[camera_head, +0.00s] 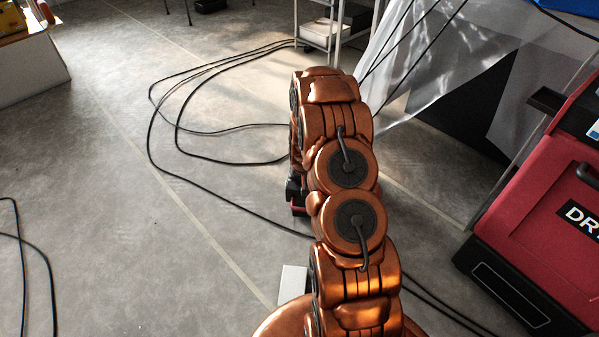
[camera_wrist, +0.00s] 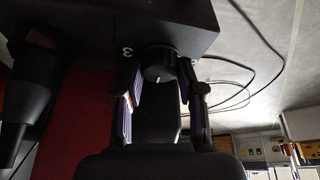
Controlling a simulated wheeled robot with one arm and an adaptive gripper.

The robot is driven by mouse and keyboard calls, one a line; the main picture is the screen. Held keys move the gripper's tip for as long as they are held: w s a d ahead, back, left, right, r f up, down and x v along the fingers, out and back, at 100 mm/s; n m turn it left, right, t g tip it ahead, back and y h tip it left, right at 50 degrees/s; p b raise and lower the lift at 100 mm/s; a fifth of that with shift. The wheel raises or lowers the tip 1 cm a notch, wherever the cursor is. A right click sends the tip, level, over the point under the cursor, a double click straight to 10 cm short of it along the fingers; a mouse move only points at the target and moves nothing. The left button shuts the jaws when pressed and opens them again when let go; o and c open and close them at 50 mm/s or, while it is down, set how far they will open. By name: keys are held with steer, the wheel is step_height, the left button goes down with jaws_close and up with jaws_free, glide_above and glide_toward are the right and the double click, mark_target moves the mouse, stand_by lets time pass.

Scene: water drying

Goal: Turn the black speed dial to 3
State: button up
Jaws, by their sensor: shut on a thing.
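In the wrist view the black speed dial (camera_wrist: 157,70) sits on the edge of a black housing (camera_wrist: 110,25). It is round with a ridged side and a pale mark on its face. A white 3 is printed on the housing to its left, and another mark, too small to read, is on its right. My gripper (camera_wrist: 161,78) is shut on the dial, one finger on each side. In the head view my copper-coloured arm hides the dial and most of the gripper.
A red surface and a black nozzle-like part (camera_wrist: 30,85) lie left of the gripper in the wrist view. In the head view a red case (camera_head: 540,215) stands at right. Black cables (camera_head: 165,95) loop over the grey floor. The left floor is mostly open.

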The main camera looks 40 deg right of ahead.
steer(key=shift+f+m+h+b, duration=0.1)
steer(key=shift+m+h+b, duration=0.3)
steer(key=shift+m, duration=0.5)
steer(key=m+b, duration=0.2)
steer(key=b, duration=0.1)
steer(key=shift+f+g+h, duration=0.25)
steer(key=shift+g+h, duration=0.05)
steer(key=shift+g, duration=0.1)
steer(key=m+g+b, duration=0.1)
steer(key=m+b, duration=0.2)
steer(key=b, duration=0.5)
steer(key=shift+w+m+h, duration=0.15)
steer(key=shift+m+h, duration=0.25)
steer(key=m+g+b, duration=0.1)
steer(key=m+b, duration=0.1)
steer(key=b, duration=0.3)
steer(key=shift+m, duration=0.4)
steer(key=m+g+b, duration=0.2)
steer(key=m+b, duration=0.2)
steer(key=shift+a+b, duration=0.1)
steer(key=shift+b, duration=0.2)
steer(key=shift+r+m+g+b, duration=0.15)
steer(key=shift+m+g+b, duration=0.2)
steer(key=shift+m, duration=0.65)
steer(key=shift+r+m+g+b, duration=0.1)
steer(key=shift+m+g+b, duration=0.2)
steer(key=shift+m, duration=0.7)
steer(key=o, duration=0.9)
steer(key=shift+c, duration=0.2)
